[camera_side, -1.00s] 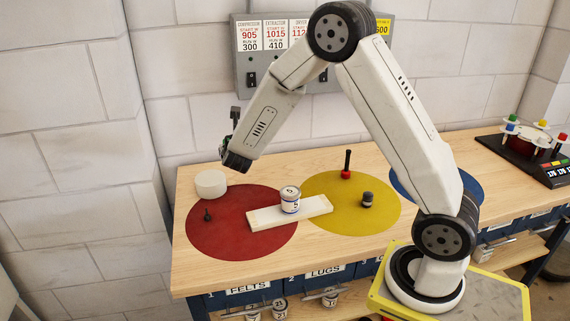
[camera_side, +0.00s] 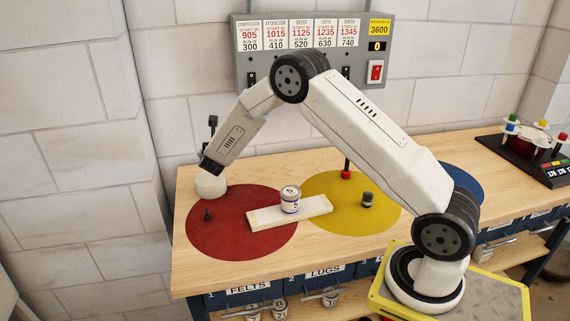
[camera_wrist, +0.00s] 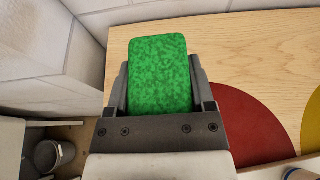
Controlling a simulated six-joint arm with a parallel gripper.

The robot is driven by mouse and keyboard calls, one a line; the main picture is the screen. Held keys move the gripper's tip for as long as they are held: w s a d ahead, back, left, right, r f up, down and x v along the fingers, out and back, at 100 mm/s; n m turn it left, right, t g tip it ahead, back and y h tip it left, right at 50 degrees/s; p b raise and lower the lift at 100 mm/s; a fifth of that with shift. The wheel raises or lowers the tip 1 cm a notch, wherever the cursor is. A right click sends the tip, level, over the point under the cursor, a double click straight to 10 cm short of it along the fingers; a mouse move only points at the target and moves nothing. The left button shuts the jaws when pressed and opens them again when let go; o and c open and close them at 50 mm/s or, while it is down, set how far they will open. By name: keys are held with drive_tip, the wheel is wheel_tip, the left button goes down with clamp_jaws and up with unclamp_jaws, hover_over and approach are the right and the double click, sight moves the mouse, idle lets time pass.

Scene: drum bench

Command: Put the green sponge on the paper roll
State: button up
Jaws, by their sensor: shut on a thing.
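The green sponge (camera_wrist: 158,70) sits between the two fingers of my gripper (camera_wrist: 159,82) in the wrist view, and the gripper is shut on it. The sponge cannot be made out in the side view. Whether the sponge touches the roll cannot be told. The roll is not visible in the wrist view.
A can (camera_side: 290,204) stands on a pale board (camera_side: 262,217) across the red disc (camera_side: 235,245) and the yellow disc (camera_side: 375,220). A small black peg (camera_side: 207,215), a red-based post (camera_side: 346,173) and a dark cylinder (camera_side: 367,199) stand nearby. The wall panel (camera_side: 315,78) is behind.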

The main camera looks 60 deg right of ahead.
hover_over(210, 177)
drive_tip(key=shift+s+a+f, duration=0.1)
drive_tip(key=shift+s+f, duration=0.05)
drive_tip(key=shift+f, duration=0.9)
drive_tip(key=shift+s+a+f, duration=0.1)
drive_tip(key=shift+s+f, duration=0.05)
drive_tip(key=shift+f, duration=0.9)
drive_tip(key=shift+f, duration=0.15)
drive_tip(key=shift+w+d+f, duration=0.1)
drive_tip(key=shift+w+f, duration=0.1)
drive_tip(key=shift+f, duration=1.5)
drive_tip(key=shift+f, duration=0.1)
drive_tip(key=o, duration=1.2)
drive_tip(key=shift+c, duration=0.2)
